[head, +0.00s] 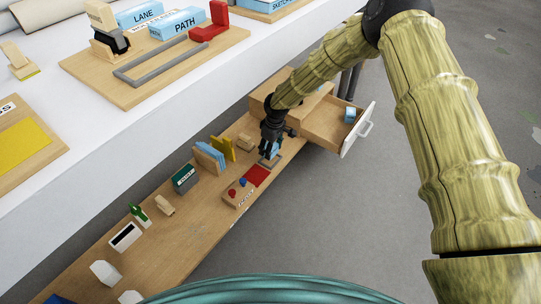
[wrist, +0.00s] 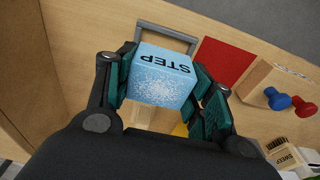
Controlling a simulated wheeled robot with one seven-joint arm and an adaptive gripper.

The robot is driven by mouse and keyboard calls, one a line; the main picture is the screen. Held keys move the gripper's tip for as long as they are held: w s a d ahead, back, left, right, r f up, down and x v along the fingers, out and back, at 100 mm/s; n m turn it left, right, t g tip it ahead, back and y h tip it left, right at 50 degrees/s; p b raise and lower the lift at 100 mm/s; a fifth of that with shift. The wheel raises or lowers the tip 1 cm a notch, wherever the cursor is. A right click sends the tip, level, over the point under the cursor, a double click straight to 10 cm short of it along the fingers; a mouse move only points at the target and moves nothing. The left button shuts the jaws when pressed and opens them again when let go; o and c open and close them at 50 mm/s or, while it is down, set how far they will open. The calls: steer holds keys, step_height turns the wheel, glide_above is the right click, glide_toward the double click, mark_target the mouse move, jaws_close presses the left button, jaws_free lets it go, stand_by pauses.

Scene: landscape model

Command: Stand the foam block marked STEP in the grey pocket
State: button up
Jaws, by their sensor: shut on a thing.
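The light blue foam block marked STEP (wrist: 163,78) is between the two fingers of my gripper (wrist: 165,92) in the wrist view. Its lettering appears upside down there, and a white speckled patch shows on its near face. In the head view my gripper (head: 271,149) is low over the shelf, and the block (head: 275,150) shows as a small blue patch below it. The grey pocket (wrist: 168,31) shows as a grey frame just beyond the block; it is partly hidden by it. I cannot tell whether the block is above the pocket or inside it.
Beside the pocket are a red square (wrist: 226,62), a blue knob (wrist: 277,98) and a red knob (wrist: 304,108). An open drawer (head: 325,118) stands right of my gripper. Books (head: 210,156) stand to its left. The white upper table (head: 75,125) overhangs behind.

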steer(key=shift+f+b, duration=1.2)
steer(key=shift+f, duration=0.6)
steer(key=shift+r, duration=0.1)
steer(key=o, duration=0.7)
steer(key=r+p, duration=0.1)
steer(key=r, duration=0.1)
steer(key=r+p, duration=0.1)
steer(key=r, duration=0.2)
steer(key=r+p, duration=0.1)
steer(key=r, duration=0.1)
steer(key=shift+s+d+r+p, duration=0.25)
steer(key=shift+d+p, duration=0.1)
steer(key=shift+p, duration=0.05)
steer(key=shift+s+f, duration=0.1)
